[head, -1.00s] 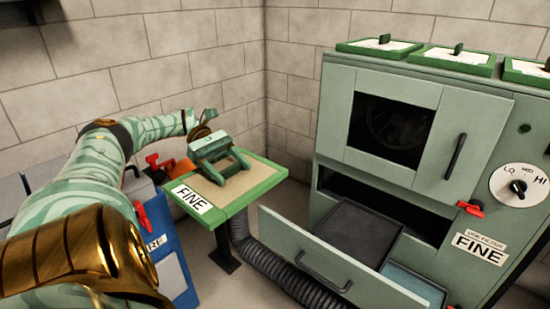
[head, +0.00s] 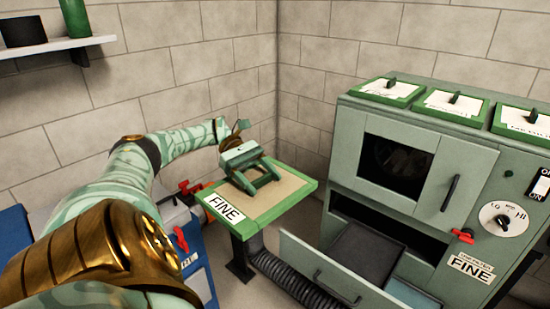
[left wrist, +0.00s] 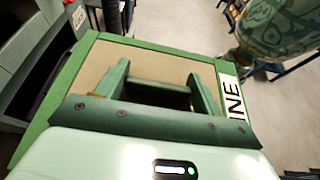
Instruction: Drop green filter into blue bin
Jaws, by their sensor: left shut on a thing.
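The green filter (head: 290,197) is a flat square panel with a green rim, a beige middle and a white FINE label. My left gripper (head: 263,178) reaches over it from the left and is shut on it near its middle. In the left wrist view, the fingers of my left gripper (left wrist: 157,85) lie across the beige face of the filter (left wrist: 66,88); the exact grip point is hidden. A blue bin-like box (head: 199,285) with a white label stands below and left of the filter, partly hidden by my left arm. My right gripper is not in view.
A pale green cabinet (head: 475,165) stands at right, its drawer (head: 322,272) pulled out. Lidded green-rimmed panels (head: 455,104) lie on top. A ribbed black hose (head: 285,277) runs below the filter. Red handles (head: 181,238) show at left. A wall shelf (head: 60,47) is upper left.

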